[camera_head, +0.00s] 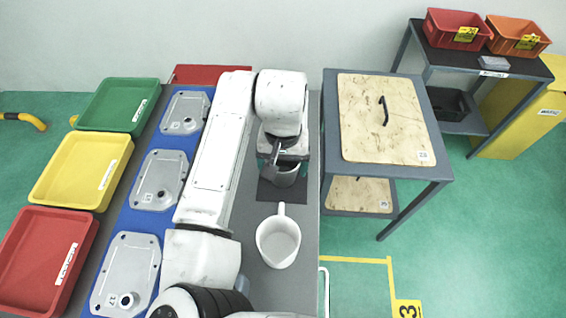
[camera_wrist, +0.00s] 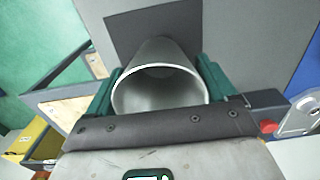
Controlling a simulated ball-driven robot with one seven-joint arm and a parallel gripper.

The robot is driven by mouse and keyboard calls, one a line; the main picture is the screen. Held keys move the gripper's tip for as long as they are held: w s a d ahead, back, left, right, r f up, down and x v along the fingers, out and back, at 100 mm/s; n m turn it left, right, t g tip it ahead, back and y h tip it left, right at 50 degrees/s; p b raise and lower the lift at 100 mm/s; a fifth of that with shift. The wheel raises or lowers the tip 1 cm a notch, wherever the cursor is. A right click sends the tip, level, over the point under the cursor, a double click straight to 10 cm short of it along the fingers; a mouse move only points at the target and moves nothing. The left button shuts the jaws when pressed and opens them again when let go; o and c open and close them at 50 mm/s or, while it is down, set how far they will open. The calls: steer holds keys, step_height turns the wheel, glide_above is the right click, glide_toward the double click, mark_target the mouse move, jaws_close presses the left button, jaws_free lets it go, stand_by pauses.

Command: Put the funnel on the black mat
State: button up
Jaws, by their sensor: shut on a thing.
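The funnel (camera_wrist: 160,88) is a grey metal cone, its wide mouth facing the wrist camera. My gripper (camera_wrist: 163,78) is shut on it, with a green finger at each side. In the head view the funnel (camera_head: 284,178) shows just below my gripper (camera_head: 283,164), partly covered by it. The black mat (camera_head: 268,194) is a dark rectangle on the grey table, under and around the funnel in the picture. The mat also shows in the wrist view (camera_wrist: 128,30), behind the funnel's narrow end. I cannot tell whether the funnel touches the mat.
A white jug (camera_head: 278,243) stands on the table in front of the mat. Metal castings (camera_head: 158,180) lie on a blue strip to the left, beside green, yellow and red trays (camera_head: 40,245). A cart with a wooden lid (camera_head: 365,130) stands to the right.

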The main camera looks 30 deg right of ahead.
steer(key=shift+f, duration=0.4)
steer(key=shift+f, duration=0.1)
steer(key=o, duration=0.9)
step_height(320, 180, up, 12)
steer(key=shift+r+b, duration=0.15)
steer(key=shift+b, duration=0.3)
steer(key=shift+d, duration=0.1)
